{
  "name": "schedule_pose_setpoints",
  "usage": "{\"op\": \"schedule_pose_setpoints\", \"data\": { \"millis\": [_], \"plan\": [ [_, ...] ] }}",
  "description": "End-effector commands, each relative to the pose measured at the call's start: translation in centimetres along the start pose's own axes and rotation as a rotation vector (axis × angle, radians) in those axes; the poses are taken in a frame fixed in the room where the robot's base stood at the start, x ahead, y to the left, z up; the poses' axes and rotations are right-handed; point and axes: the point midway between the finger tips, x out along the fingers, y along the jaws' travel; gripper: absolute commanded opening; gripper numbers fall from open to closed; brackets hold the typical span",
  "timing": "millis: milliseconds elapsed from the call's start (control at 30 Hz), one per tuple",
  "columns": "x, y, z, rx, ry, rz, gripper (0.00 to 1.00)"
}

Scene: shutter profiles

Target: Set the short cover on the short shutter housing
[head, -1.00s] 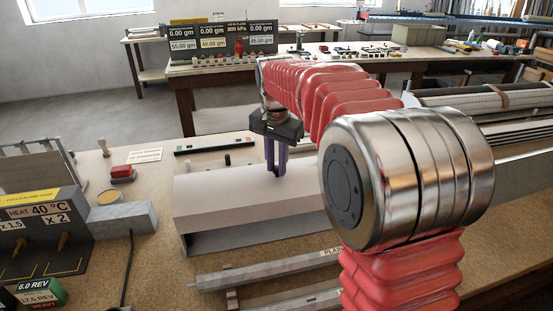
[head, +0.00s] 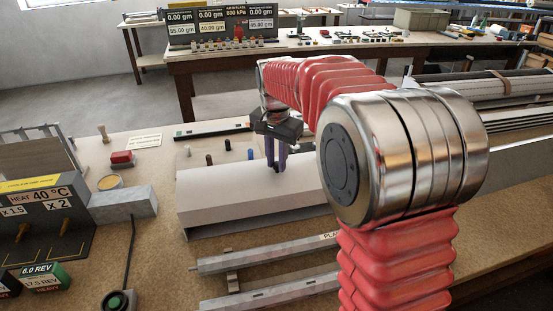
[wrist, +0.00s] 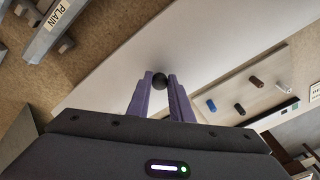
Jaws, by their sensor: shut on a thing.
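The short cover (head: 235,194) is a long pale, folded piece lying lengthwise across the bench in the head view. It also fills the middle of the wrist view (wrist: 105,78). My gripper (head: 277,168) is above its top face, with purple fingers pointing down. In the wrist view the fingers (wrist: 160,80) are shut on a dark round knob on the cover. The short shutter housing cannot be made out; the cover hides whatever is beneath it. I cannot tell whether the cover rests on it or hangs just above.
Grey rails (head: 265,252) with a PLAIN label lie in front of the cover. Several coloured pegs (head: 228,145) stand behind it. A grey block (head: 125,205) and a heater box (head: 40,215) stand at left. A cable with a green button (head: 118,300) lies at front left.

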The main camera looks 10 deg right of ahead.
Motion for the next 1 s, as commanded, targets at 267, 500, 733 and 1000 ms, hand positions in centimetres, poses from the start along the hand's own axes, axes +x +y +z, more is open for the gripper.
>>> {"op": "schedule_pose_setpoints", "data": {
  "millis": [267, 500, 733, 1000],
  "plan": [
    [0.0, 0.0, 0.0, 0.0, 0.0, 0.0, 0.0],
    [0.3, 0.0, 0.0, 0.0, 0.0, 0.0, 0.0],
    [0.7, 0.0, 0.1, 0.0, -0.001, 0.0, 0.0],
    [1.0, 0.1, 0.2, 0.0, -0.003, 0.003, 0.0]
  ]
}}
